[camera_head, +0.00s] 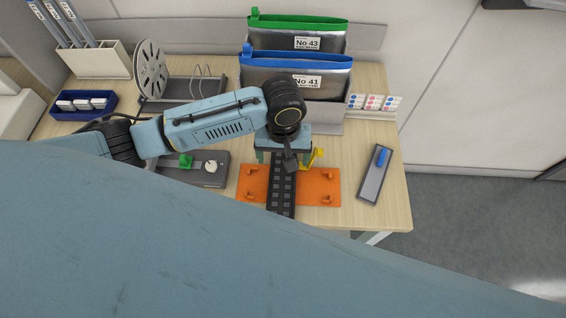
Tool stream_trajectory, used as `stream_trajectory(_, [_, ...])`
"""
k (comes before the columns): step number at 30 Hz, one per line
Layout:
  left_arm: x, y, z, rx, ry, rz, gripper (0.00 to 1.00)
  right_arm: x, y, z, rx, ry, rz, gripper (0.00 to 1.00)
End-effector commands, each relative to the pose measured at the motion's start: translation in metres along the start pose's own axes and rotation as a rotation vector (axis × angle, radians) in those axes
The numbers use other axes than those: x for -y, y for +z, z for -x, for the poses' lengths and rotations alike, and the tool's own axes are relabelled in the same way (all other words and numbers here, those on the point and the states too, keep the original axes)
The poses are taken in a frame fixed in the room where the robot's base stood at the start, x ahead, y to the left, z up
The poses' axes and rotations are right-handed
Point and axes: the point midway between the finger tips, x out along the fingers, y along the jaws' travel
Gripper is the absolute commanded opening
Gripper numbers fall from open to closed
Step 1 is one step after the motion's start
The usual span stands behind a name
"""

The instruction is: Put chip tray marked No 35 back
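A long black chip tray (282,190) with a row of grey pockets lies across an orange fixture plate (320,188). No number can be read on it, and its far end is hidden under my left gripper. My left gripper (282,157) points down over the far edge of the plate. Its fingers appear spread, one on each side of the tray's far end. I cannot tell whether they touch it. My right gripper is not in view.
Bags marked No 43 (270,39) and No 41 (262,78) stand in a rack behind. A yellow clamp (318,155) is beside the gripper. A grey device (210,176), a reel (150,69), a blue bin (63,113) and a grey tray with a blue piece (372,184) surround the plate.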

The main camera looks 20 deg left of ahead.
Motion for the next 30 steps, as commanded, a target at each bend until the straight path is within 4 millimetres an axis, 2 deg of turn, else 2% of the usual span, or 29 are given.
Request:
stream_trajectory(3, [0.0,-0.001,0.025,-0.002,0.002,0.001,0.85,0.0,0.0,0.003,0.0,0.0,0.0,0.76])
stream_trajectory(9, [0.0,0.0,0.048,0.0,0.001,0.0,0.85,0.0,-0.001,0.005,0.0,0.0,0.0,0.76])
stream_trajectory(30, [0.0,0.0,0.052,0.001,0.0,0.0,0.85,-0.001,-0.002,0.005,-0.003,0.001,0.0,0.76])
